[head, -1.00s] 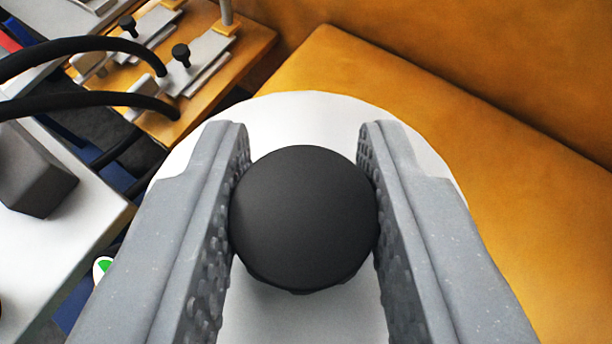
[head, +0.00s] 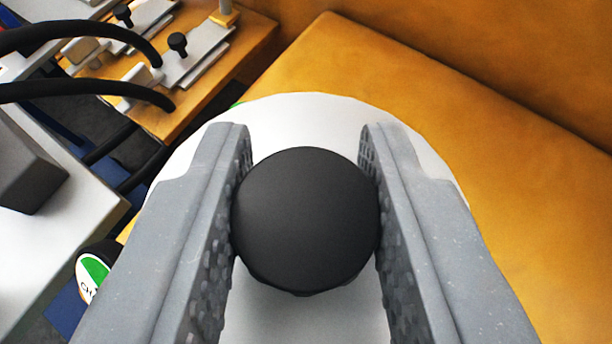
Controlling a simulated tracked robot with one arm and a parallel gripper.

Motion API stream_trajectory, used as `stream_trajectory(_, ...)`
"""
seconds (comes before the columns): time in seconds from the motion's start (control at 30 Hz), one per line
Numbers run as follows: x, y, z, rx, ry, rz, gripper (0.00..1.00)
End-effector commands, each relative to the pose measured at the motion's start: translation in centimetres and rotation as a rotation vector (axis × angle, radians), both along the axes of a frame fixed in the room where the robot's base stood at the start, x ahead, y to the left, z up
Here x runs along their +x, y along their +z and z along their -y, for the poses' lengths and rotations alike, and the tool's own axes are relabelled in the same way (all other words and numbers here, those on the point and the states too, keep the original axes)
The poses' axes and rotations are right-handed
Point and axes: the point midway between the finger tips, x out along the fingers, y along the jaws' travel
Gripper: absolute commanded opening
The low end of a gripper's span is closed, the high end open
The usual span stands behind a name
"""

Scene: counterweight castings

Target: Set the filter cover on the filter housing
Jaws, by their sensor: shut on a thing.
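The filter cover (head: 300,112) is a white round disc with a black round knob (head: 306,222) on top. My gripper (head: 306,190) is shut on the knob, one grey textured finger on each side. The cover hangs below the fingers and hides what is under it. I cannot make out the filter housing in this view; a small green bit (head: 238,104) shows just past the cover's upper left rim.
An orange-yellow block surface (head: 420,130) fills the right and back. At upper left, metal clamps with black knobs (head: 178,42) sit on an orange ledge, with black hoses (head: 80,92) in front. A white surface (head: 60,230) with a grey block (head: 25,165) lies at left. A round green-and-white label (head: 92,275) shows at lower left.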

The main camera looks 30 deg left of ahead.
Motion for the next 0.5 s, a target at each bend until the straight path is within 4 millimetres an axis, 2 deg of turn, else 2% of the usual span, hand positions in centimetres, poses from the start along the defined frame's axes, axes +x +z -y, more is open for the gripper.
stream_trajectory(0.5,0.0,-1.1,0.0,0.000,0.000,0.000,0.00)
